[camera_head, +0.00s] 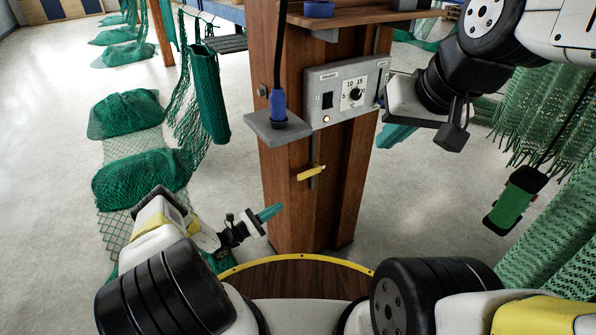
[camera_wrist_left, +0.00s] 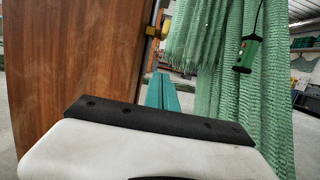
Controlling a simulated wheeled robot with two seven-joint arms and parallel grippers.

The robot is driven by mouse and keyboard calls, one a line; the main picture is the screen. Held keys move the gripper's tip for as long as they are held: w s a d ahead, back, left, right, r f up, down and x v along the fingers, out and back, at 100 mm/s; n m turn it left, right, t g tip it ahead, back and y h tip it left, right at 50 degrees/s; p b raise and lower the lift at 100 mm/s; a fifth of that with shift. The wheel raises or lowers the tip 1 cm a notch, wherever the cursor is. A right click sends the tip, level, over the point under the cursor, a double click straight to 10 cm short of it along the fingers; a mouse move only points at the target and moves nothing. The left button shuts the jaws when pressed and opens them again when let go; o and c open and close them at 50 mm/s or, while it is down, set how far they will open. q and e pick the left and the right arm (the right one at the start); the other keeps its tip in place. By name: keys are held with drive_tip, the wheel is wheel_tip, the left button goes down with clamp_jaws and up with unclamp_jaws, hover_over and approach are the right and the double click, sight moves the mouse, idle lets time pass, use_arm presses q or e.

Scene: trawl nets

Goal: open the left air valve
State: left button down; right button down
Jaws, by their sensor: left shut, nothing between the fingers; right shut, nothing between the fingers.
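A yellow valve lever (camera_head: 311,173) sits on a thin grey pipe on the front of the wooden post, pointing roughly sideways with a slight tilt. It is the only valve lever I can make out in the head view. My left gripper (camera_head: 270,212), with teal fingers, is shut and empty, below and left of the lever and apart from it. In the left wrist view the shut fingers (camera_wrist_left: 161,92) point past the post's edge, and a yellow part (camera_wrist_left: 153,31) shows above them. My right gripper (camera_head: 396,135) is shut and empty, right of the post.
The wooden post (camera_head: 285,190) carries a grey control box (camera_head: 346,92) and a small bracket (camera_head: 277,129) with a blue-handled tool. Green nets hang at right (camera_head: 555,115) and lie in heaps at left (camera_head: 140,175). A green-black pendant control (camera_head: 515,200) hangs at right.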

sight(308, 172)
use_arm(q)
drive_tip(key=w+d+r, duration=0.5)
drive_tip(key=d+r, duration=0.1)
drive_tip(key=d, duration=0.2)
drive_tip(key=shift+w+r, duration=0.15)
drive_tip(key=shift+r, duration=0.1)
idle(0.4)
